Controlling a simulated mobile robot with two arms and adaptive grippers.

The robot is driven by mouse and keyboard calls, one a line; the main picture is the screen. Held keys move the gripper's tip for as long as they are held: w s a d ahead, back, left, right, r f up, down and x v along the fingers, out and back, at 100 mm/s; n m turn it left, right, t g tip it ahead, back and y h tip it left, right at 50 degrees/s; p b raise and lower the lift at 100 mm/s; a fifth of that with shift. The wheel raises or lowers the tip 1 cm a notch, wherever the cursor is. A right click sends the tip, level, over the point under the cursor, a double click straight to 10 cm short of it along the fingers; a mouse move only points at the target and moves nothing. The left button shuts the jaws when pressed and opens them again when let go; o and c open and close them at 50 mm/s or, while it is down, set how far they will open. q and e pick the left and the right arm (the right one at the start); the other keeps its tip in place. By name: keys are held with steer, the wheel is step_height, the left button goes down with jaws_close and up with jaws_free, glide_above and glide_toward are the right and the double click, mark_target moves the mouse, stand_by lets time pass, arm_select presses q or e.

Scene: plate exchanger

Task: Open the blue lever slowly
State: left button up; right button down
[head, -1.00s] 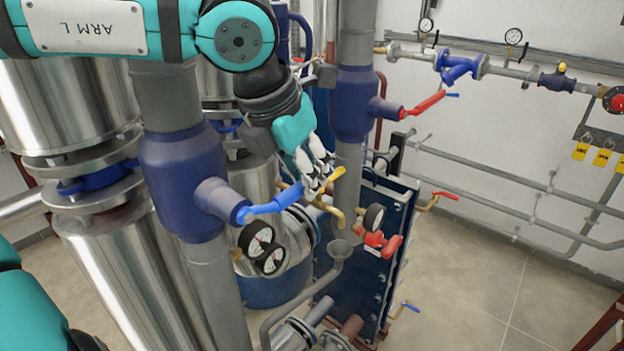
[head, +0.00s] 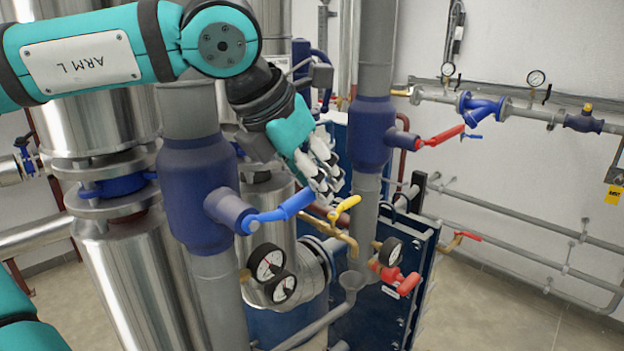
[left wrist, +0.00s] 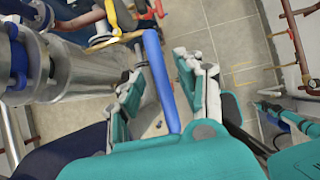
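The blue lever (head: 280,212) sticks out rightward and slightly up from the dark blue valve body (head: 197,190) on the near grey pipe. In the left wrist view the blue lever (left wrist: 160,80) runs lengthwise between the two fingers of my left gripper (left wrist: 158,72). The fingers are apart, with floor visible on both sides of the lever. In the head view my left gripper (head: 328,185) comes down from above at the lever's free end; contact is not clear. In the left wrist view a teal and black part at the right, possibly my right gripper (left wrist: 268,107), is too small to read.
A yellow lever (head: 344,208) on a brass pipe sits just right of the blue lever's end. Two pressure gauges (head: 268,263) hang below it. A red-handled valve (head: 440,138) is behind right. Steel tanks (head: 125,270) stand at left, the dark blue plate exchanger (head: 412,285) at right.

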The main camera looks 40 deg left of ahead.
arm_select(q)
steer(key=v, duration=1.2)
steer(key=shift+f, duration=0.1)
stand_by(0.4)
